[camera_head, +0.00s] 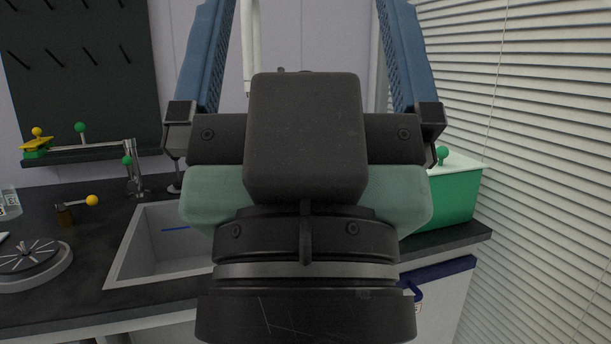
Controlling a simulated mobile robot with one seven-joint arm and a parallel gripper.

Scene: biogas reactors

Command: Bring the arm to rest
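My gripper (306,30) fills the middle of the head view, seen from behind, with its dark body and wrist below. Its two blue fingers point upward and stand wide apart, one on each side. The fingertips run out of the top of the picture. I see nothing held between the visible parts of the fingers. The dark gripper body hides the middle of the counter and the wall behind it.
A sink (150,240) is at left in the dark counter (95,205), with a tap (133,165) behind it. A round grey device (30,262) stands at far left. A green box (457,197) stands at right, near the window blinds (540,150). A pegboard (80,70) hangs at back left.

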